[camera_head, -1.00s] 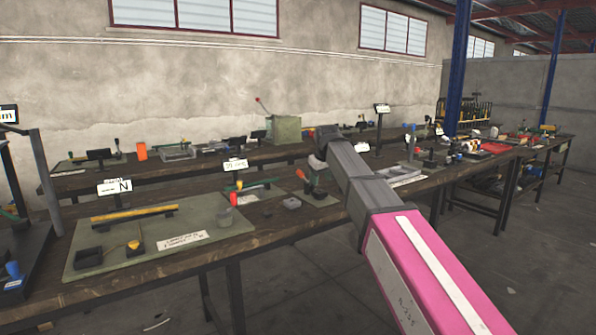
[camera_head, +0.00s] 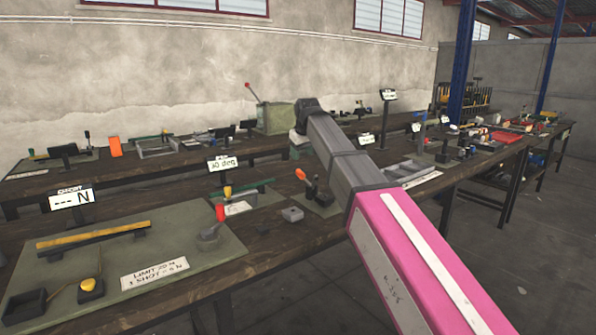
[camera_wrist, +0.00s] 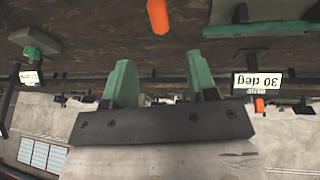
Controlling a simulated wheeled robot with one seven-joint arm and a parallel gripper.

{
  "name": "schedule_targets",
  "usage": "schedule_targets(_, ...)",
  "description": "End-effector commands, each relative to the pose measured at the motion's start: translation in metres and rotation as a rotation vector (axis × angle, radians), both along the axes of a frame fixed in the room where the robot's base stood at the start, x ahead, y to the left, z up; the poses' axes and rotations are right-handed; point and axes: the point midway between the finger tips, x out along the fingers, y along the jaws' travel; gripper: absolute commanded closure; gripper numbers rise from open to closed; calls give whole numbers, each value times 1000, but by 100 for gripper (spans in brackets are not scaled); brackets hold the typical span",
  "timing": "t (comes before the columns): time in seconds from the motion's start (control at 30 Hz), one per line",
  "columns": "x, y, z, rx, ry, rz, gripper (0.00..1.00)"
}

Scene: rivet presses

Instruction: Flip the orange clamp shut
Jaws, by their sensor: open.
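The orange clamp stands on a small green plate on the near bench in the head view, left of my pink arm. Its orange handle (camera_head: 301,174) sticks up and tilts to the left above a dark base. In the wrist view, which is upside down, an orange handle end (camera_wrist: 159,15) shows at the top edge, apart from the fingers; the rest is out of frame. My gripper (camera_wrist: 163,82) has two green fingers, spread with nothing between them. In the head view it is mostly hidden behind the arm's end.
A small grey block (camera_head: 292,214) lies in front of the clamp. To the left are a "30 deg" sign (camera_head: 222,163), a red-handled item (camera_head: 220,213) and a green board (camera_head: 180,282) with a yellow bar. Open floor lies at right.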

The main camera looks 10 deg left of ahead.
Motion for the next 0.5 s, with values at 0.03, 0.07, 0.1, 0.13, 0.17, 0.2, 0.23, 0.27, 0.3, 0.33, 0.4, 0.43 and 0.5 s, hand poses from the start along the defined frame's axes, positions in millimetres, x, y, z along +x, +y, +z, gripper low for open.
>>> schedule_targets(0.03,2,1,-6,-1,1,0,48)
schedule_targets(0.07,4,2,-10,-1,2,0,48)
schedule_targets(0.1,6,3,-15,-2,3,0,48)
schedule_targets(0.13,8,4,-20,-2,3,0,48)
schedule_targets(0.17,10,5,-24,-2,3,0,48)
schedule_targets(0.2,13,6,-31,-1,2,0,48)
schedule_targets(0.23,14,7,-36,-2,3,0,48)
schedule_targets(0.27,16,8,-41,-2,3,0,48)
schedule_targets(0.3,19,9,-48,-2,3,0,48)
schedule_targets(0.33,21,10,-52,-1,2,0,48)
schedule_targets(0.4,25,12,-63,-2,3,0,48)
schedule_targets(0.43,27,13,-67,-2,3,0,48)
schedule_targets(0.5,30,15,-75,0,1,0,48)
